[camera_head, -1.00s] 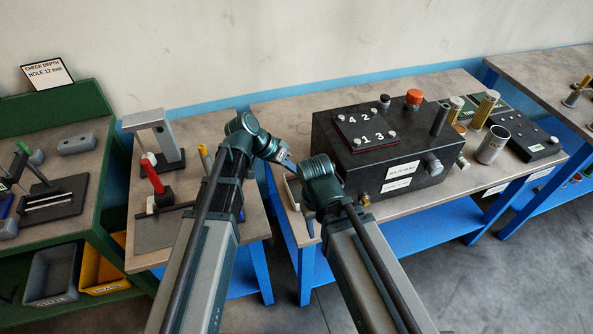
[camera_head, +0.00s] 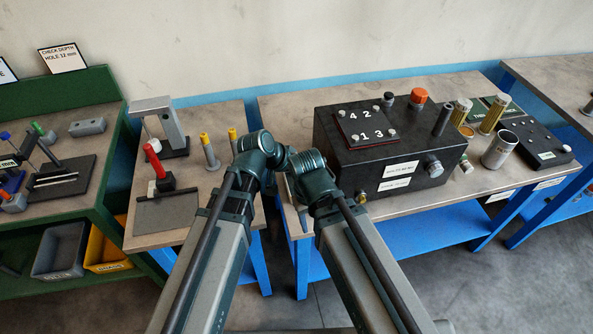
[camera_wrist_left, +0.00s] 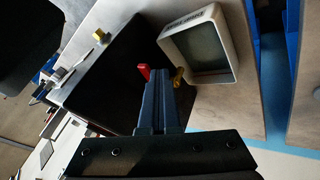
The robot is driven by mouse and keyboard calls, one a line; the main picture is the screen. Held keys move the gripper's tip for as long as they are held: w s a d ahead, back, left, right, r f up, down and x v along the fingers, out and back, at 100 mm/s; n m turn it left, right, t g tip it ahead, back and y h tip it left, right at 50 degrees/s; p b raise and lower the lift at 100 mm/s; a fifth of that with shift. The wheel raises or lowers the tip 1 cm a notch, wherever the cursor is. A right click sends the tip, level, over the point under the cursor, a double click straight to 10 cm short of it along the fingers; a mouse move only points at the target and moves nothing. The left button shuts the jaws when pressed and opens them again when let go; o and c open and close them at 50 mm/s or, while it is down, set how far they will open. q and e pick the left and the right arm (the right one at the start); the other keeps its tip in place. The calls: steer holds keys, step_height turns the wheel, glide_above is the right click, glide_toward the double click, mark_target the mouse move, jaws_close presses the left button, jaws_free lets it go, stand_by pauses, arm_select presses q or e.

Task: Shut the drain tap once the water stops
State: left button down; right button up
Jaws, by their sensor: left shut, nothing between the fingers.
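The black tank (camera_head: 385,150) stands on the middle bench. In the left wrist view, a red lever (camera_wrist_left: 144,71) and a brass fitting (camera_wrist_left: 178,76) show at the tank's edge; they look like the drain tap. My left gripper (camera_wrist_left: 159,74) is shut and empty, its tips between these two in the picture; contact cannot be told. A pale tray (camera_wrist_left: 222,75) with a grey-green inside lies beside the fitting. No stream of water is visible. In the head view my arms hide the tap and the left fingers. Only a dark finger of my right gripper (camera_head: 304,221) shows.
On the tank's top are a numbered plate (camera_head: 365,129) and an orange-red cap (camera_head: 418,96). Metal cylinders, including an open cup (camera_head: 499,147), stand right of it. The left bench holds a red-handled tool (camera_head: 154,160) and a grey stand (camera_head: 160,122).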

arm_select(q)
steer(key=shift+s+d, duration=0.4)
steer(key=shift+d, duration=0.4)
steer(key=shift+s+d, duration=0.1)
steer(key=shift+d, duration=0.05)
stand_by(0.4)
steer(key=w+p+v, duration=0.1)
steer(key=p+v, duration=1)
steer(key=v, duration=0.2)
steer(key=shift+a+r, duration=0.35)
steer(key=shift+a, duration=0.25)
steer(key=shift+w, duration=0.1)
steer(key=s+a+f+g+y, duration=0.4)
steer(key=s+y, duration=0.3)
steer(key=s, duration=0.3)
steer(key=shift+a+f+y, duration=0.2)
steer(key=shift+a+y, duration=0.2)
